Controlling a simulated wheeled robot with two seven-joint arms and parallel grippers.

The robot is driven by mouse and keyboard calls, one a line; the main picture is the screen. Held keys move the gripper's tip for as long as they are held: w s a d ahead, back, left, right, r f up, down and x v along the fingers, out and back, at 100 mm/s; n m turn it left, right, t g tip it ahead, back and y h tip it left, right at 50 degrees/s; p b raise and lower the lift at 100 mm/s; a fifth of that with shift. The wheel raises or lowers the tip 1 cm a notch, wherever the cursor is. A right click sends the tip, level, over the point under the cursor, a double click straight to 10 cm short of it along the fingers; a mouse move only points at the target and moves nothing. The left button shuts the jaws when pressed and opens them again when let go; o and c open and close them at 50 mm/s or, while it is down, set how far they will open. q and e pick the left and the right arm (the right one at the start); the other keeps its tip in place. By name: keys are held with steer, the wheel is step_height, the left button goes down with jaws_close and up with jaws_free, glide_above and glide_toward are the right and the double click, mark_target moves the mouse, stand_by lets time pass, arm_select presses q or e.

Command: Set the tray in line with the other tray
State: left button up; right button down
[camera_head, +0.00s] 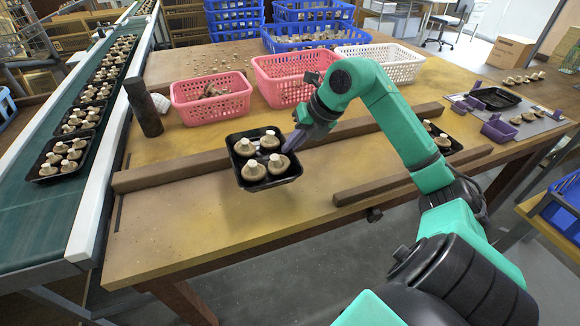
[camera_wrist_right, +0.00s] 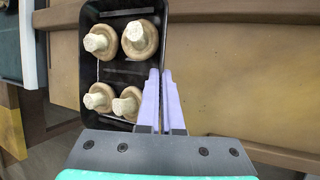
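A black tray (camera_head: 246,184) with several upturned mushrooms sits at the near middle of the wooden table, overlapping the long wooden rail in the head view. It also shows in the wrist view (camera_wrist_right: 124,66). My right gripper (camera_head: 300,139) is at the tray's right side. Its purple fingers (camera_wrist_right: 153,100) are close together on the tray's right wall in the wrist view. The tray seems held just above the table, but the gap is hard to judge. Another black tray (camera_head: 456,147) with mushrooms lies farther right, partly hidden by my arm. My left gripper is not in view.
A long wooden rail (camera_head: 170,173) and a shorter one (camera_head: 400,181) run along the table. Pink baskets (camera_head: 211,107) and a white basket (camera_head: 380,64) stand behind. A dark cylinder (camera_head: 144,108) stands left. The green conveyor (camera_head: 35,225) carries more mushroom trays.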

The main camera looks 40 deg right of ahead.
step_height(320, 180, down, 6)
steer(key=shift+r, duration=0.1)
arm_select(q)
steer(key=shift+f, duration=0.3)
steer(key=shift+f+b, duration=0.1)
steer(key=shift+b, duration=0.2)
arm_select(e)
steer(key=shift+f+b, duration=0.45)
steer(key=shift+f, duration=0.1)
steer(key=c, duration=1.1)
jaws_free()
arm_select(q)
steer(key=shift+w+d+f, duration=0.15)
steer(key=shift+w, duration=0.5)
